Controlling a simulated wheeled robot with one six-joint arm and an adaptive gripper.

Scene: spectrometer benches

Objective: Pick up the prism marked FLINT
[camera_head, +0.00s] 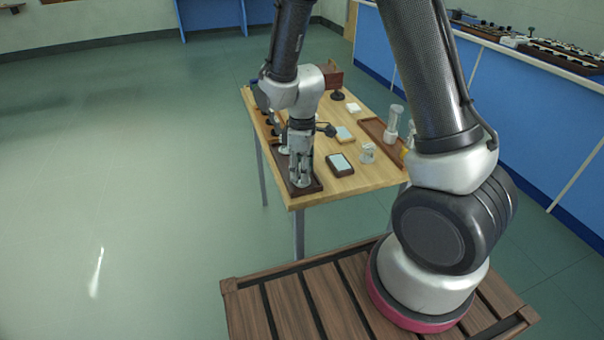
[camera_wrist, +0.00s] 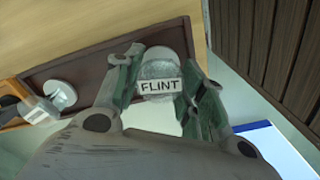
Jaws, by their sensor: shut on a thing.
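The prism marked FLINT (camera_wrist: 160,68) sits between my fingertips in the wrist view. It looks clear and greyish, with a white label reading FLINT facing the camera. My gripper (camera_wrist: 160,90) is shut on it, with one finger on each side. In the head view my gripper (camera_head: 300,180) points down over the dark brown tray (camera_head: 311,188) at the near left edge of the wooden table. The prism is hidden or too small to tell there. I cannot tell whether it touches the tray.
The wooden table (camera_head: 330,191) also bears a small dark-framed plate (camera_head: 340,164), a white block (camera_head: 368,153) and a clear cylinder (camera_head: 392,123) by a second brown tray (camera_head: 375,130). In the wrist view a round clear piece (camera_wrist: 60,94) lies left of the prism. Blue benches stand at the right.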

